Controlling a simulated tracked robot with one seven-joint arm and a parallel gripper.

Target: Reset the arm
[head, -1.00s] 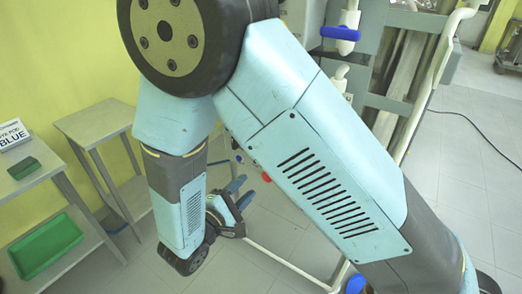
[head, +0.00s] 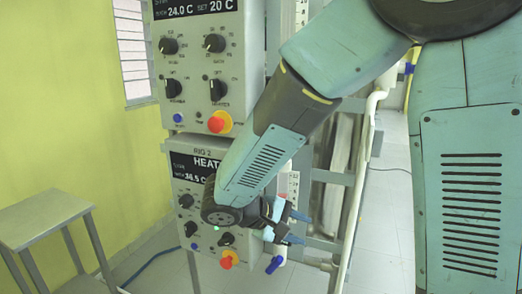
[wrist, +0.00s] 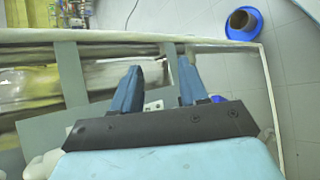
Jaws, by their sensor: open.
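My gripper (head: 288,224) is open, with its two blue fingers apart, in front of the lower right side of the heater control panel (head: 190,170). In the wrist view the two blue fingers (wrist: 160,88) point away from the camera, with nothing between them. My teal arm crosses the head view and hides part of the lower panel.
An upper control panel (head: 240,50) has knobs and a red button (head: 220,122). A grey metal table (head: 40,220) stands at the left. White pipes (head: 365,150) and a metal frame are behind my arm. A blue basin (wrist: 262,22) lies on the tiled floor in the wrist view.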

